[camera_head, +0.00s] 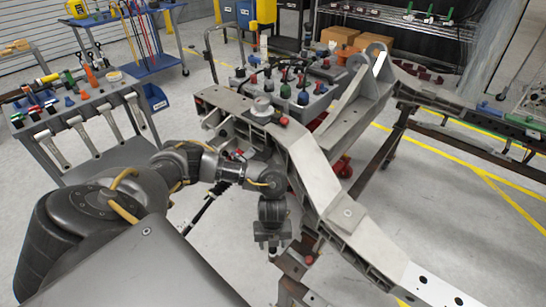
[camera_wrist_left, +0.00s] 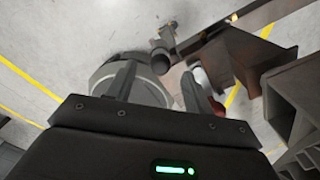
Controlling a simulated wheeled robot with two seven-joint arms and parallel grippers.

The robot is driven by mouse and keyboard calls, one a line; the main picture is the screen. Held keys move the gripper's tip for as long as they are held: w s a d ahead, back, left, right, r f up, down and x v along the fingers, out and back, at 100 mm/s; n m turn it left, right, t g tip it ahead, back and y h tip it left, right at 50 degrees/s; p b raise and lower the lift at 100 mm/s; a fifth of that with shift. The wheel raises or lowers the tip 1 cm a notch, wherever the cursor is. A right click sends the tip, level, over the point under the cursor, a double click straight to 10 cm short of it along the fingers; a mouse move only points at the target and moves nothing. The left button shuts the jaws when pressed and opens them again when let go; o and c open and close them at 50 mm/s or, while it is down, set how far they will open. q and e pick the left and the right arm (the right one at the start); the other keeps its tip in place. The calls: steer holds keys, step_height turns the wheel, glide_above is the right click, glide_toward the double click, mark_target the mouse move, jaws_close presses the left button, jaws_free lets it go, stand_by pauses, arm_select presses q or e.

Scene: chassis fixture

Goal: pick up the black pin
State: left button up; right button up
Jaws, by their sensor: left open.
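My left gripper (camera_head: 271,250) hangs from its arm in the head view, fingers pointing down, beside the left side of the grey chassis beam (camera_head: 312,172). In the left wrist view the two fingers (camera_wrist_left: 158,88) stand apart, with nothing clearly held between them. A dark cylindrical part (camera_wrist_left: 160,60) shows just beyond the fingertips; I cannot tell whether it is the black pin. Several black-topped pins (camera_head: 303,97) stand among red ones on the grey cart behind the beam, away from the gripper. My right gripper is not in view.
A tool cart (camera_head: 85,108) with wrenches and coloured-handled tools stands at the left. A blue cart (camera_head: 150,65) is behind it. Brown steel supports (camera_wrist_left: 262,58) and red parts lie close beside the left gripper. Open floor (camera_head: 450,200) lies right of the beam.

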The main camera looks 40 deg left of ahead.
mark_target(273, 254)
arm_select(q)
step_height(273, 254, down, 4)
steer(key=shift+r, duration=0.15)
jaws_close()
stand_by(0.3)
